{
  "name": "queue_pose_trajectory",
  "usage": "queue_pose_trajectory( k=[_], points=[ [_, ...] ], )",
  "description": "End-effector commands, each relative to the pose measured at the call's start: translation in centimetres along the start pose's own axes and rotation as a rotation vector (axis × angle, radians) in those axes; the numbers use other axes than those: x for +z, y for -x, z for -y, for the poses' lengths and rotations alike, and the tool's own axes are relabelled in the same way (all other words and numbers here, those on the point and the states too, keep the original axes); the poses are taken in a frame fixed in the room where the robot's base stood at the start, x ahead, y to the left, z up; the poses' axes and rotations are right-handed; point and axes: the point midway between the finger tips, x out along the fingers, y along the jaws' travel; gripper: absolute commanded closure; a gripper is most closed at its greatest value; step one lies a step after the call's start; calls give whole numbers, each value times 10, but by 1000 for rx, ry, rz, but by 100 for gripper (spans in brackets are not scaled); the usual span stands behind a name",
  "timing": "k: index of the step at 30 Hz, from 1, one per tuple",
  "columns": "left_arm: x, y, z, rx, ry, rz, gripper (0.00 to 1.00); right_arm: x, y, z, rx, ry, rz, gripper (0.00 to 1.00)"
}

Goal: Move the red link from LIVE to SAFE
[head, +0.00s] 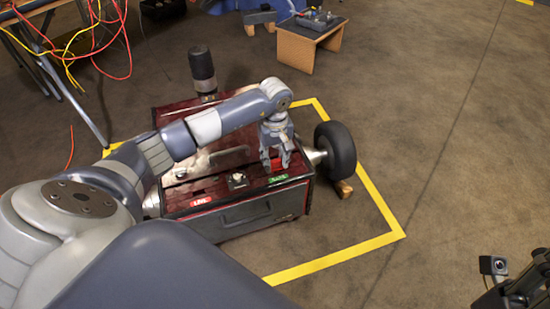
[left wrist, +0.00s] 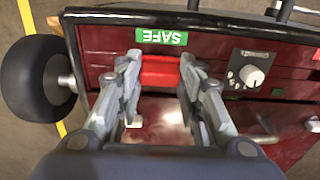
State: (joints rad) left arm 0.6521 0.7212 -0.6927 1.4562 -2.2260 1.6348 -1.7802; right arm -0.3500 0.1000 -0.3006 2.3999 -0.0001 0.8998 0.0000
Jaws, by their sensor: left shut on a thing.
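The red link (left wrist: 160,72) shows in the left wrist view as a red bar between the fingers, just beside the green SAFE label (left wrist: 161,37). My left gripper (head: 276,165) is shut on it, over the right part of the dark red box (head: 238,215). In the head view the gripper mostly hides the link. The SAFE label also shows there (head: 278,179), right by the fingertips. The red LIVE label (head: 201,202) is at the box's left. Whether the link is fully seated I cannot tell. Part of my right arm's end (head: 510,285) shows at the lower right corner; its fingers are not clear.
A knob (head: 237,180) stands between the two labels. A black wheel (head: 336,150) is at the box's right and a dark cylinder (head: 203,70) stands behind. Yellow floor tape (head: 375,243) surrounds the box. A small wooden stand (head: 297,50) is at the back; the right floor is clear.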

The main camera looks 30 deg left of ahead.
Motion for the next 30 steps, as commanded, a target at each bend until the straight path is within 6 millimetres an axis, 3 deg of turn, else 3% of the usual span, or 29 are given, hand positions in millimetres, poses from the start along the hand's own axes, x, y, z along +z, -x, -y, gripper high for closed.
queue_pose_trajectory(
  k=[15,16,19,30],
  points=[
    [0,-11,0,0,0,0,89,2,9,0,0,0,0,60],
    [0,-11,0,0,0,0,63,2,8,0,0,0,0,60],
    [0,-10,0,0,0,0,42,2,8,0,0,1,0,60],
    [0,-8,0,1,-1,0,42,1,7,-1,0,2,-4,60]
  ],
)
